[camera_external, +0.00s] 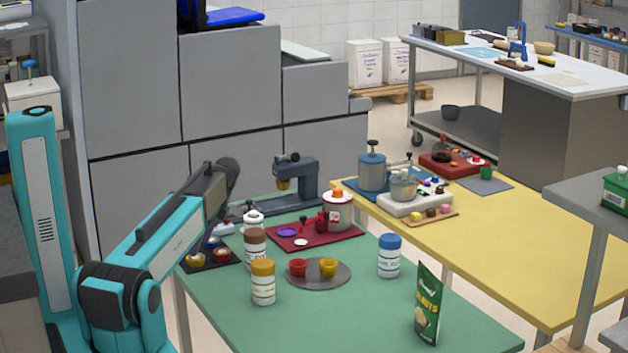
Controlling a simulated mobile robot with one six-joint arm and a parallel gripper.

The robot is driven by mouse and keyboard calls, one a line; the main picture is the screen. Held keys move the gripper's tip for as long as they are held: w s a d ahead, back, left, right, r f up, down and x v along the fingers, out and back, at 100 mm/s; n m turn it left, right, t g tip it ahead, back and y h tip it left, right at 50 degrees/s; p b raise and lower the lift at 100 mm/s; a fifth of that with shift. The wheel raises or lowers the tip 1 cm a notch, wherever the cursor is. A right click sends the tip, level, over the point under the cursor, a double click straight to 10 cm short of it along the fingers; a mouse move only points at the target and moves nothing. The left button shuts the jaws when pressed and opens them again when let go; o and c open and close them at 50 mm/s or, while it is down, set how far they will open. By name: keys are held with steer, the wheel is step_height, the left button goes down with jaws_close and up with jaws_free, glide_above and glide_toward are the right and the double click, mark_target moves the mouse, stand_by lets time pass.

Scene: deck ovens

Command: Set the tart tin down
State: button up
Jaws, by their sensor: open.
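My gripper (213,232) is at the end of the teal and dark grey arm, low over the green table's left back corner. It is open, and its fingers are small and partly hidden by the arm. Just below it is a black tray (222,264) with small round tins, one gold-coloured (197,257) and one with a pale, reddish filling (219,254). I cannot tell for sure which of these is the tart tin, or whether the fingers touch one.
A brown-topped jar (256,250) and a yellow-topped jar (263,284) stand right of the tray. A grey round plate (318,284) holds red and yellow cups. A blue-topped jar (389,256) and green packet (428,305) stand farther right. The table's front middle (340,325) is clear.

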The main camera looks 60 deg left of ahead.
steer(key=shift+p+x, duration=1)
steer(key=shift+x, duration=1.55)
steer(key=shift+w+d, duration=0.1)
steer(key=c, duration=1.2)
steer(key=shift+r, duration=0.15)
steer(key=shift+r+b, duration=0.75)
steer(key=shift+r, duration=0.55)
steer(key=shift+d+r, duration=0.15)
steer(key=shift+r, duration=0.15)
steer(key=s+d+r+b, duration=0.1)
steer(key=s+d+b, duration=0.4)
steer(key=s+d, duration=0.3)
steer(key=shift+d, duration=1.15)
